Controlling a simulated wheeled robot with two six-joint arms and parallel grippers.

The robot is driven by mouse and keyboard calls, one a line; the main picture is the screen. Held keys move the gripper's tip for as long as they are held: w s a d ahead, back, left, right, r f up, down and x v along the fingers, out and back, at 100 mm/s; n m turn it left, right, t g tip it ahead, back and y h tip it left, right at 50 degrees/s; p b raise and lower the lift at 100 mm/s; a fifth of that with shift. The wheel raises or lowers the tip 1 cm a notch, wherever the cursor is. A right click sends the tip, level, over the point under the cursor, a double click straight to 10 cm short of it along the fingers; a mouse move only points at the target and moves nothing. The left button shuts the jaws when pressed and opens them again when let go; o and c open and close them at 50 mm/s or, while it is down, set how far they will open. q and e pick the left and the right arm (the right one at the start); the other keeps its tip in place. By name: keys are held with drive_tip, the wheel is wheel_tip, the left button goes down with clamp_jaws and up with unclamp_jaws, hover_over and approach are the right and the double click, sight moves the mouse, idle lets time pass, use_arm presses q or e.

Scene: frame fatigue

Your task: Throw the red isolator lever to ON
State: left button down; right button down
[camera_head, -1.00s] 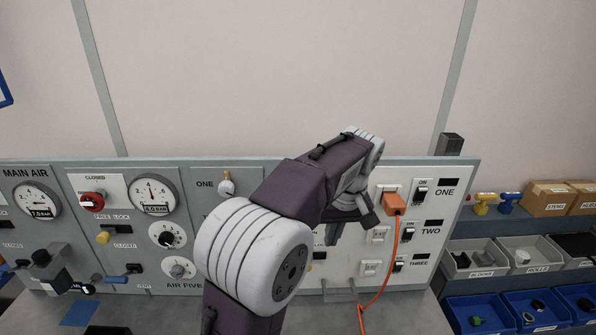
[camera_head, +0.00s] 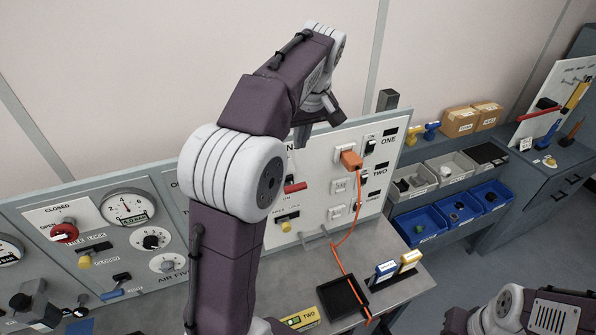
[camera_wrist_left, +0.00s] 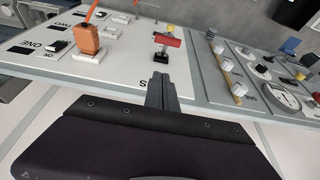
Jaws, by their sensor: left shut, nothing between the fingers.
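The red isolator lever (camera_head: 296,188) is a red bar handle on the white panel (camera_head: 320,215), partly beside my left arm in the head view. In the left wrist view the red handle (camera_wrist_left: 168,41) stands out from the panel above a small black base; I cannot tell its marked position. My left gripper (camera_head: 303,138) is shut and empty, near the panel's top edge and above the lever. In the left wrist view its closed fingers (camera_wrist_left: 160,88) are apart from the handle. My right arm shows at the lower right of the head view, but its gripper does not.
An orange plug (camera_head: 351,160) with a hanging cable sits right of the lever, beside several black switches. A yellow knob (camera_head: 288,221) is below it. A black tray (camera_head: 343,297) lies on the bench. Grey and blue bins (camera_head: 421,222) stand right.

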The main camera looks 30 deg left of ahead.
use_arm(q)
drive_tip(key=s+a, duration=0.1)
hover_over(292, 186)
drive_tip(key=w, duration=0.1)
wheel_tip(292, 186, down, 7)
wheel_tip(292, 186, down, 5)
drive_tip(key=shift+s+a+p, duration=0.1)
drive_tip(key=shift+p, duration=0.75)
drive_tip(key=shift+d+f, duration=0.45)
drive_tip(key=shift+f, duration=0.05)
use_arm(e)
drive_tip(key=shift+s+a+r, duration=0.15)
drive_tip(key=shift+r, duration=0.35)
drive_tip(key=shift+s+a+r, duration=0.15)
drive_tip(key=shift+r, duration=0.3)
use_arm(q)
drive_tip(key=shift+a, duration=0.15)
use_arm(e)
drive_tip(key=shift+a, duration=0.1)
